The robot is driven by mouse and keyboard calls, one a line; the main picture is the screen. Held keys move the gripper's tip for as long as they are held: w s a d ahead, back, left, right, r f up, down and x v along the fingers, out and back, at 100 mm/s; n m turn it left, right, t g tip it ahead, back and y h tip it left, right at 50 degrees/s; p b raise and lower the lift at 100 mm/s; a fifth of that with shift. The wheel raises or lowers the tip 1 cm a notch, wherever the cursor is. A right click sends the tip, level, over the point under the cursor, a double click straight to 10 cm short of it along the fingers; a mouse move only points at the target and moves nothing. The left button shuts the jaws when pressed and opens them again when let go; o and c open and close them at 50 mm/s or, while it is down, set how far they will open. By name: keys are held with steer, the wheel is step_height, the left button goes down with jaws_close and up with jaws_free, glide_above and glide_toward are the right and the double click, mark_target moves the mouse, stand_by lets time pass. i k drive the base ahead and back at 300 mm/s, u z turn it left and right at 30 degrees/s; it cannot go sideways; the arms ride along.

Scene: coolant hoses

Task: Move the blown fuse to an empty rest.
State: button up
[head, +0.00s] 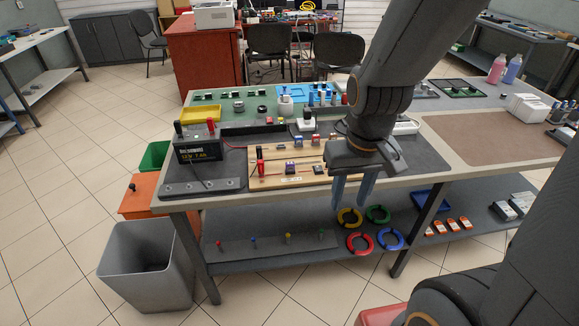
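My gripper (352,203) hangs at the table's front edge, right of the wooden board (270,184). Its two blue-grey fingers point down and stand apart, with nothing visible between them. I cannot tell which small part is the blown fuse. A dark bar (170,191) with several small light round spots lies at the front left of the table; whether these are rests is unclear. My arm and gripper hide the board's right end.
A black 12V battery (198,146) stands behind the dark bar. A yellow tray (200,114) and several small parts are further back. The brown mat (480,137) at right is largely clear. Coloured rings (360,243) are below the tabletop; a grey bin (146,268) stands front left.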

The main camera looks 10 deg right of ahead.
mark_target(290, 165)
steer(key=z, duration=0.55)
steer(key=i, duration=0.65)
steer(key=u, duration=2.2)
